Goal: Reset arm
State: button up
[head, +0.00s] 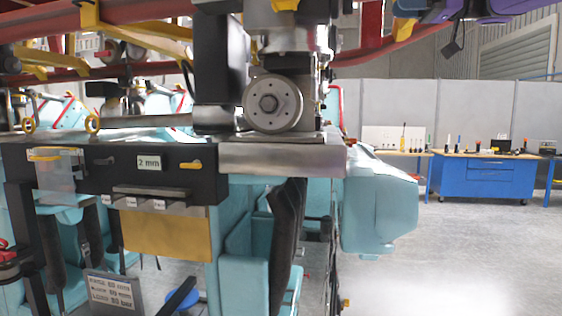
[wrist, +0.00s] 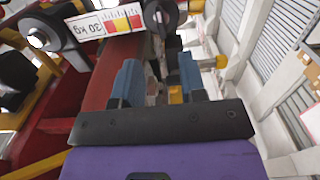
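My gripper (wrist: 158,76) has a purple body, a black bar and two blue fingers. In the wrist view the fingers stand apart, and nothing is clearly held between them. In the head view my purple gripper and arm (head: 433,12) are at the top right edge, partly cut off. The fingertips point left, close to the red rail and the upper parts of the coaster train. The exact distance to them cannot be told.
The coaster train's teal seats (head: 378,205) and wheel assembly (head: 273,103) fill the left and middle. A red rail (head: 400,45) runs near my arm. A "30 kg" gauge (wrist: 108,22) is near my fingers. A blue workbench (head: 488,176) stands at right; floor before it is clear.

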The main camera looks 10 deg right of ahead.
jog(key=s+a+f+m+h, duration=0.3)
jog(key=s+f+m+h, duration=0.15)
jog(key=f, duration=0.55)
jog(key=s+a+f+m+h, duration=0.4)
jog(key=s+f+m, duration=0.15)
jog(key=f, duration=0.35)
jog(key=s+d+f+m+h, duration=0.2)
jog(key=s+f+h, duration=0.2)
jog(key=s+f, duration=0.4)
jog(key=s+d+f+m+h, duration=0.1)
jog(key=s+f+h, duration=0.3)
jog(key=s+f, duration=0.4)
notch_tip(320, 180, down, 7)
jog(key=shift+d+m, duration=0.35)
jog(key=shift+m, duration=0.45)
